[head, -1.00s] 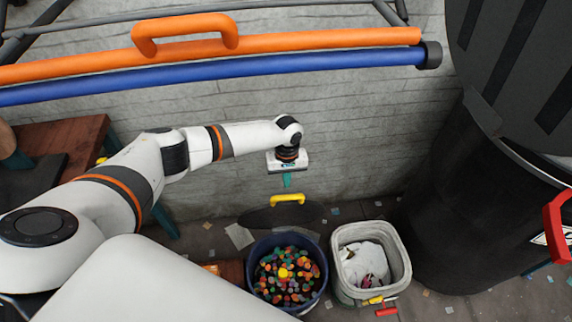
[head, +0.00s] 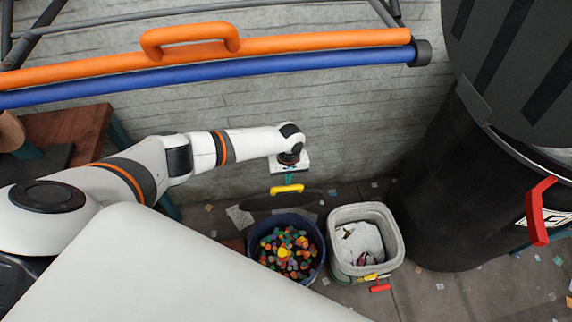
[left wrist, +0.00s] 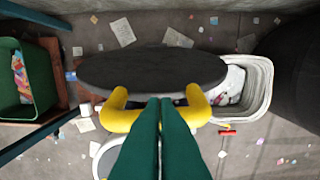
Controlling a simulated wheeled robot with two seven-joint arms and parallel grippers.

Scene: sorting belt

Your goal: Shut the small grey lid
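The small grey lid (head: 313,200) is a dark disc with a yellow handle (head: 287,189), raised behind the blue bucket (head: 255,250). In the left wrist view the lid (left wrist: 150,72) fills the upper middle, and its yellow handle (left wrist: 116,118) shows on both sides of my fingers. My left gripper (head: 289,181) is right at the handle in the head view. Its green fingers (left wrist: 165,102) lie together with only a thin seam and cover the handle's middle. They do not visibly grasp the bar, and contact is unclear. My right gripper is out of view.
The blue bucket holds many coloured pieces. A pale bin (head: 390,255) with white rubbish stands right of it. A large black bin (head: 440,190) with a red handle (head: 540,210) stands at right. Orange (head: 300,42) and blue (head: 280,67) bars cross the top. Paper scraps litter the floor.

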